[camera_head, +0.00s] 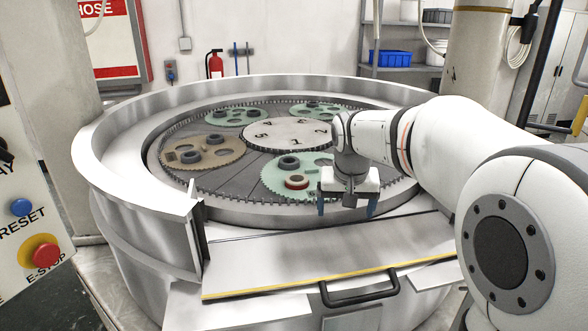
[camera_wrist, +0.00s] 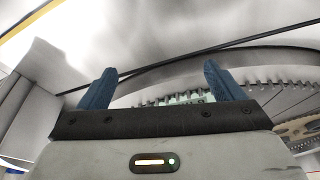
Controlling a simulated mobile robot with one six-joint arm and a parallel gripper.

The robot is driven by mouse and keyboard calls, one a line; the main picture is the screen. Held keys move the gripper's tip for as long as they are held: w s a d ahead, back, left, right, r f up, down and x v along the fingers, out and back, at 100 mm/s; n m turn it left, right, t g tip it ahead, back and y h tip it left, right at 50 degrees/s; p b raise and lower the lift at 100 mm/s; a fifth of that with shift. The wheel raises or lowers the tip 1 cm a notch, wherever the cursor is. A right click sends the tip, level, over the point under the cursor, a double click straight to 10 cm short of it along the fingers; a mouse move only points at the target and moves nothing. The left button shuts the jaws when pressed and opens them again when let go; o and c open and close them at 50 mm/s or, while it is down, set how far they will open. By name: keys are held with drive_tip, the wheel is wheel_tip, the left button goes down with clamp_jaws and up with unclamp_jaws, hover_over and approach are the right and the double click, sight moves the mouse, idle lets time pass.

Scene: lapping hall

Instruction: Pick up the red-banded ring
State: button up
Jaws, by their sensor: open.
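The red-banded ring (camera_head: 297,182) lies on the front green toothed carrier (camera_head: 275,172) of the lapping machine, in the head view. A dark ring (camera_head: 289,162) lies just behind it on the same carrier. My gripper (camera_head: 346,208) is open and empty, to the right of the ring and nearer the machine's front rim, with its blue fingers pointing down. In the wrist view my gripper (camera_wrist: 155,88) shows its two blue fingers apart with nothing between them. The red-banded ring cannot be made out there; only a small part of a green carrier (camera_wrist: 190,97) shows between the fingers.
A tan carrier (camera_head: 204,155) and other green carriers (camera_head: 236,117) with dark rings sit around the numbered centre disc (camera_head: 290,134). A raised metal rim (camera_head: 120,175) surrounds the plate. A flat front panel (camera_head: 330,255) with a black handle (camera_head: 358,292) lies before it.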

drive_tip(key=w+a+r+p, duration=0.25)
drive_tip(key=w+a, duration=0.25)
drive_tip(key=w, duration=0.4)
drive_tip(key=m+t+p, duration=0.1)
drive_tip(key=p, duration=0.1)
approach(296, 175)
drive_tip(key=shift+s+d+f, duration=0.1)
drive_tip(key=shift+s+f, duration=0.15)
drive_tip(key=shift+s, duration=0.25)
drive_tip(key=shift+s+d+f, duration=0.1)
drive_tip(key=shift+s+f, duration=0.2)
drive_tip(key=shift+s, duration=0.2)
drive_tip(key=p+x, duration=0.3)
drive_tip(key=x, duration=0.4)
drive_tip(key=shift+f, duration=0.1)
drive_tip(key=shift+c, duration=0.2)
drive_tip(key=c, duration=1.2)
